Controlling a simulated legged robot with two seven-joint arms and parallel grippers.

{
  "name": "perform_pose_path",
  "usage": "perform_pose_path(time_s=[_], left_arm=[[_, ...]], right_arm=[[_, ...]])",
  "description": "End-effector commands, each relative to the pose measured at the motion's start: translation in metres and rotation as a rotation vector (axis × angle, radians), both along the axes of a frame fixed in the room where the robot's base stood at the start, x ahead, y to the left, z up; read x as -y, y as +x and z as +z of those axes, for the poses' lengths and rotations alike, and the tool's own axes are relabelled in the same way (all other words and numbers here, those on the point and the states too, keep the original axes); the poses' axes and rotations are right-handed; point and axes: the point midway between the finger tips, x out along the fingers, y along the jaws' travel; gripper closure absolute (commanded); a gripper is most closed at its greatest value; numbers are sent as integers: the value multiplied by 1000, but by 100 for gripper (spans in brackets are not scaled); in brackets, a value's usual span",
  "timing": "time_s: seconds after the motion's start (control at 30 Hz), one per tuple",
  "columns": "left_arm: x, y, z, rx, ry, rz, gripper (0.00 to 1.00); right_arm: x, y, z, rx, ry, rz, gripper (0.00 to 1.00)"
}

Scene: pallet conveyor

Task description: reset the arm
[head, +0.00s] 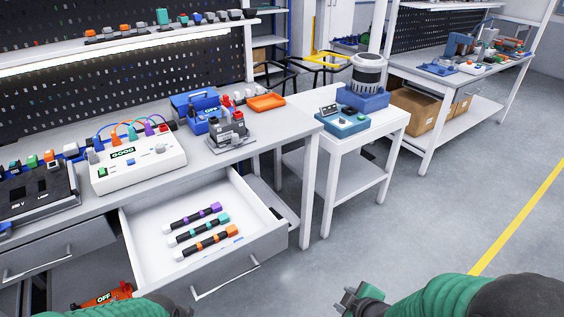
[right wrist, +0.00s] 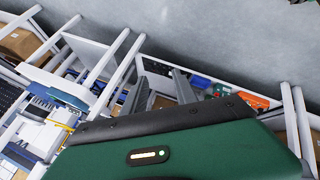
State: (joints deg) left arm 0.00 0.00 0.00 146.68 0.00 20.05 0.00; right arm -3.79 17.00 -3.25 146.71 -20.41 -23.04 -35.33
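My right arm, with its green sleeve, comes in at the bottom right of the head view. Its dark gripper (head: 362,298) hangs over the grey floor, in front of the small white side table, touching nothing. In the right wrist view two grey fingers (right wrist: 162,90) stand apart with nothing between them, so it is open and empty. Of my left arm only a green and black part shows at the bottom left edge of the head view; its gripper is out of the frame.
The workbench drawer (head: 145,245) is open and holds purple, teal and orange-marked rods. A white GOOD tester (head: 137,170), blue toolbox (head: 198,110) and orange tray (head: 267,102) are on the bench. A side table (head: 318,120) bears blue devices. Floor (head: 415,225) is clear at right.

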Motion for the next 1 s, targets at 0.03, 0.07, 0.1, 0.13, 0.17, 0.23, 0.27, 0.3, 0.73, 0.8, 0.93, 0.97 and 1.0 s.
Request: perform_pose_path(time_s=[0.03, 0.07, 0.1, 0.13, 0.17, 0.23, 0.27, 0.3, 0.73, 0.8, 0.93, 0.97, 1.0], left_arm=[[0, 0, 0, 0, 0, 0, 64], [0, 0, 0, 0, 0, 0, 64], [0, 0, 0, 0, 0, 0, 64], [0, 0, 0, 0, 0, 0, 64], [0, 0, 0, 0, 0, 0, 64], [0, 0, 0, 0, 0, 0, 64], [0, 0, 0, 0, 0, 0, 64], [0, 0, 0, 0, 0, 0, 64], [0, 0, 130, 0, 0, 0, 64], [0, 0, 136, 0, 0, 0, 64], [0, 0, 132, 0, 0, 0, 64], [0, 0, 131, 0, 0, 0, 64], [0, 0, 131, 0, 0, 0, 64]], right_arm=[[13, -9, 5, -62, 40, -141, 66], [20, -17, 7, -106, 69, -230, 66], [27, -28, 9, -162, 106, -346, 66], [31, -37, 11, -203, 134, -430, 66], [34, -46, 13, -241, 163, -512, 66], [38, -68, 19, -328, 227, -691, 66], [38, -78, 21, -365, 254, -765, 66], [36, -92, 25, -414, 290, -861, 66], [35, -103, 155, -460, 311, -933, 66], [35, -103, 161, -460, 311, -933, 66], [35, -103, 158, -460, 310, -932, 66], [35, -103, 157, -460, 310, -932, 66], [35, -103, 157, -460, 310, -932, 66]])
